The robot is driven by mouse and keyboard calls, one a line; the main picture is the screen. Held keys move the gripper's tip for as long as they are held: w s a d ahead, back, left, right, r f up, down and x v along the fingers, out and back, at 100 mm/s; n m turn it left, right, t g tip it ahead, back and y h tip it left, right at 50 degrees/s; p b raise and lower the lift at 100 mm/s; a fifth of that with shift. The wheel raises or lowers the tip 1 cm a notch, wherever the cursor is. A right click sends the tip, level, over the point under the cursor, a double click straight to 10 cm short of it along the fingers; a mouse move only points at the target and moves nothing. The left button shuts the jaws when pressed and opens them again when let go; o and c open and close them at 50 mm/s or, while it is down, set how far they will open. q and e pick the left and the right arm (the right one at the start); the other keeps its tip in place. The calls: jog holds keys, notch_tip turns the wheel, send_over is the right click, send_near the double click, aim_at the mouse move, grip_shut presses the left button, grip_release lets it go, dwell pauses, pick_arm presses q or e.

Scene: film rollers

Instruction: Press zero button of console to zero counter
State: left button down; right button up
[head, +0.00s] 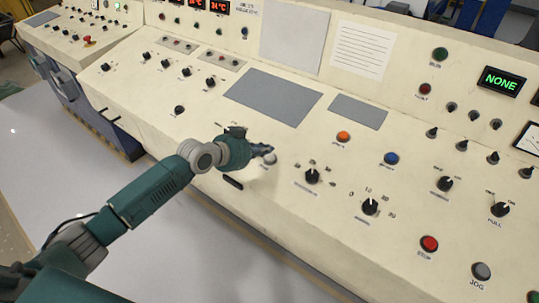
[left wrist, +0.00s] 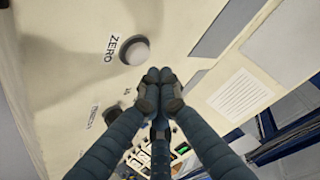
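The console (head: 215,115) is a long cream control desk with a sloped panel. Its zero button (head: 270,159) is a round whitish-grey button. In the left wrist view the zero button (left wrist: 135,51) has the label ZERO beside it and stands clear of the fingers in the picture. My left gripper (head: 268,150) is shut and empty, its tips close by the button in the head view. In the left wrist view the fingertips of my left gripper (left wrist: 159,82) are together. Whether they touch the button I cannot tell. My right gripper is out of view.
A knob (head: 312,176) sits right of the zero button, with an orange button (head: 343,136) and a blue button (head: 391,158) beyond. A red STOP button (head: 429,243) and a grey JOG button (head: 481,271) are lower right. A green display (head: 501,81) reads NONE.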

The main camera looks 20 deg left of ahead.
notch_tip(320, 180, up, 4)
jog(key=p, duration=0.3)
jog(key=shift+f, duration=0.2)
dwell(0.5)
